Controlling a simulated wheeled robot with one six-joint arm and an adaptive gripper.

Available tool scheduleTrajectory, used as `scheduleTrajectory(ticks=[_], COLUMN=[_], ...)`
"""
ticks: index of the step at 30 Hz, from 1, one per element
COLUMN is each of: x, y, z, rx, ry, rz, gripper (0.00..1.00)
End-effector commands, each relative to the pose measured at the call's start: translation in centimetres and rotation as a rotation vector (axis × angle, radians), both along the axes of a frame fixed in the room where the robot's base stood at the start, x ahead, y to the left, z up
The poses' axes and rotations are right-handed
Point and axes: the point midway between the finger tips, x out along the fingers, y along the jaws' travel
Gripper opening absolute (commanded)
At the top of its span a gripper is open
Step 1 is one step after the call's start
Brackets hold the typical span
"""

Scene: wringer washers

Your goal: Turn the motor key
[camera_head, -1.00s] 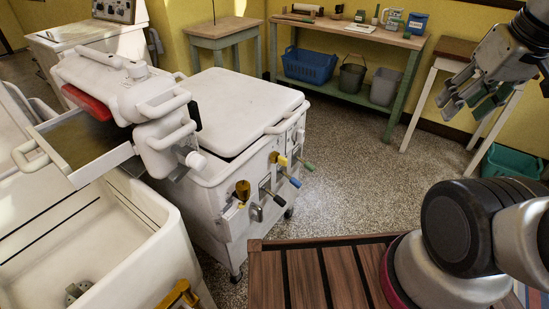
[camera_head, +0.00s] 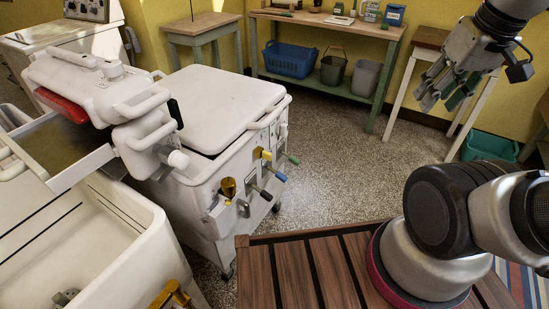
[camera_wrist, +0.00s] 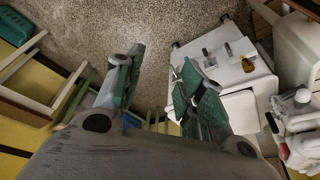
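The white wringer washer (camera_head: 212,108) stands left of centre in the head view. Its front panel carries a brass-coloured knob or key (camera_head: 228,188), a yellow-tipped part (camera_head: 262,154), a blue-tipped lever (camera_head: 275,172), a green-tipped lever (camera_head: 292,159) and a grey lever (camera_head: 244,208). I cannot tell for certain which is the motor key. My gripper (camera_head: 438,100) is raised at the upper right, well away from the panel, fingers pointing down. In the wrist view its fingers (camera_wrist: 160,88) are apart with nothing between them. The brass part also shows there (camera_wrist: 228,49), beyond the right finger.
The wringer head (camera_head: 100,88) sits above an open white tub (camera_head: 75,240) at left. A green-framed bench (camera_head: 330,28) with bins stands behind. A small side table (camera_head: 425,38) stands behind my gripper. Open speckled floor (camera_head: 335,150) lies right of the washer.

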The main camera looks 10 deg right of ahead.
Motion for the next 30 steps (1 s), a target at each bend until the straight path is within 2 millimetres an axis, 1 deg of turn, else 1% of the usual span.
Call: scheduleTrajectory(ticks=[1, 5, 7, 11, 12, 14, 15, 17, 18, 23, 26, 30], x=[0.2, 1.2, 1.7, 2.3, 2.4, 2.4, 2.4, 2.3, 2.3, 2.4, 2.8, 4.3], y=[-0.1, -0.6, -0.4, 0.9, 1.5, 2.5, 3.3, 4.6, 5.5, 9.8, 12.8, 17.1], z=[-1.1, -4.5, -6.5, -10.4, -11.6, -13.4, -14.5, -16.3, -17.4, -21.6, -24.2, -28.0], rx=[0.001, 0.008, 0.036, 0.126, 0.160, 0.214, 0.253, 0.316, 0.358, 0.546, 0.675, 0.876], ry=[0.054, 0.223, 0.318, 0.492, 0.547, 0.629, 0.685, 0.766, 0.820, 1.027, 1.144, 1.280], rz=[-0.007, -0.029, -0.051, -0.117, -0.143, -0.185, -0.217, -0.266, -0.302, -0.469, -0.590, -0.789], gripper=[0.39, 0.39, 0.39, 0.39, 0.39, 0.39, 0.39, 0.39, 0.39, 0.39, 0.39, 0.39])
